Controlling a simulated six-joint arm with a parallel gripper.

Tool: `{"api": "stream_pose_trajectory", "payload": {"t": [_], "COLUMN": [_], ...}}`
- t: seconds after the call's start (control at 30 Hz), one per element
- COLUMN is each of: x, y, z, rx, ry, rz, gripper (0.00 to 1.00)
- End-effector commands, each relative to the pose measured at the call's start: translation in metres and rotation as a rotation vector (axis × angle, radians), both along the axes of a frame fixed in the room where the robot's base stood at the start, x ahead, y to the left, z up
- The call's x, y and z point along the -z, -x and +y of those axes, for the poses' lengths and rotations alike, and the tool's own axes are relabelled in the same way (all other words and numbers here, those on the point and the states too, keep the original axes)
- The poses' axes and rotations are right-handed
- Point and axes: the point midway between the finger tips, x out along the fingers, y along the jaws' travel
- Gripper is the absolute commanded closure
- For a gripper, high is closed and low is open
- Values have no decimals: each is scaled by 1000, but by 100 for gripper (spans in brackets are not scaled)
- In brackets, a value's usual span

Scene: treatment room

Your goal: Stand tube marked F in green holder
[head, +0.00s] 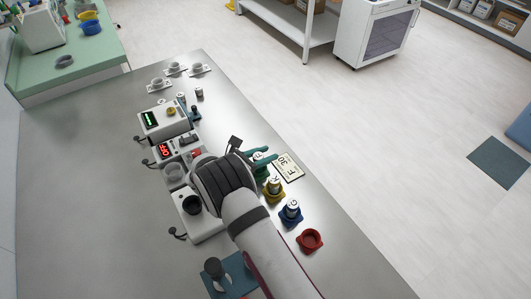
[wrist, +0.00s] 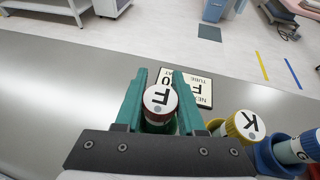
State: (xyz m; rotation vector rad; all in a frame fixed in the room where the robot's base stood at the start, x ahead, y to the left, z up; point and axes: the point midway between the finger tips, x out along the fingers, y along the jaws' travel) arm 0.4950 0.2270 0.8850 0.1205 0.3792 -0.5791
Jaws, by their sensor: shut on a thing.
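The tube marked F (wrist: 160,101) has a white top with a dark F and a reddish-brown side. It stands roughly upright between the teal fingers of my gripper (wrist: 160,82), which is shut on it. In the head view my gripper (head: 264,158) is over the green holder (head: 262,174), at the far end of the holder row. A little green shows under the tube in the wrist view. The fingers and tube hide most of this holder, so I cannot tell whether the tube's foot is inside it or just above.
The yellow holder (head: 274,192) with tube K and the blue holder (head: 291,215) with tube G stand close by in the row. A red holder (head: 310,240) is empty. Devices stand on the left.

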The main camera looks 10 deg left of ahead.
Motion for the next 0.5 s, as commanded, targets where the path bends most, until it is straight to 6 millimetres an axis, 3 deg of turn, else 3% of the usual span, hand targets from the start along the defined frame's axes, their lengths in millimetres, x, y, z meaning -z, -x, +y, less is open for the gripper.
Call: {"api": "stream_pose_trajectory", "payload": {"t": [0.37, 0.4, 0.5], "x": [8, 8, 8], "y": [0, 0, 0], "z": [0, 0, 0], "rx": [0, 0, 0], "ry": [1, 0, 0], "rz": [1, 0, 0], "gripper": [100, 58, 49]}}
